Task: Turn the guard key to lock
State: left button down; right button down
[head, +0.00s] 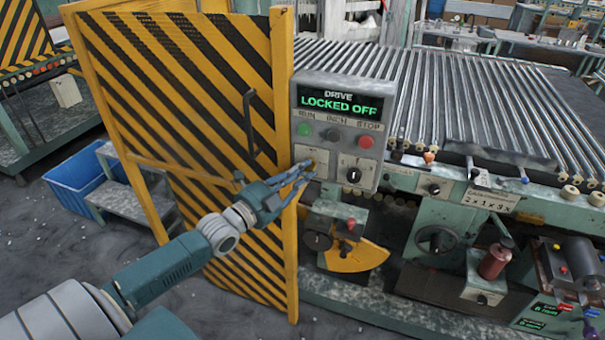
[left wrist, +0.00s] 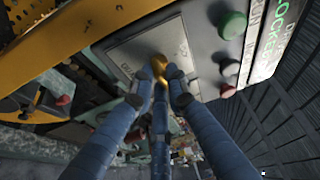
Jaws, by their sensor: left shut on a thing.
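The guard key (left wrist: 158,64) is a small brass piece in the lower left plate of the grey drive control box (head: 340,95). My left gripper (head: 306,170) is shut on it, and its fingers (left wrist: 160,88) close around the brass in the left wrist view. The fingers hide much of the key, so its exact angle is hard to tell. The box display (head: 340,103) reads "DRIVE LOCKED OFF" in green. A black selector knob (head: 353,174) sits right of the key. My right gripper is not in view.
The yellow and black striped guard door (head: 200,90) stands left of the box, close to my arm. Green, dark and red buttons (head: 366,142) sit above the key. A roller bed (head: 470,100) lies right. A blue bin (head: 75,190) is on the floor.

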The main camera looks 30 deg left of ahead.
pick_arm(q)
jog(key=n+t+y, duration=0.1)
jog(key=n, duration=0.4)
jog(key=n+t+y+b, duration=0.1)
jog(key=n+y, duration=0.1)
jog(key=n, duration=0.3)
jog(key=d+n+t+y+b, duration=0.1)
jog(key=n+y, duration=0.1)
jog(key=n, duration=0.3)
jog(key=shift+w+f+t, duration=0.1)
jog(key=shift+t, duration=0.2)
jog(key=shift+n+y, duration=0.75)
jog(key=shift+n, duration=0.75)
jog(key=shift+n+y, duration=0.75)
jog(key=shift+n, duration=0.75)
jog(key=shift+r, duration=0.2)
jog(key=c, duration=1.7)
grip_release()
jog(key=shift+f, duration=0.15)
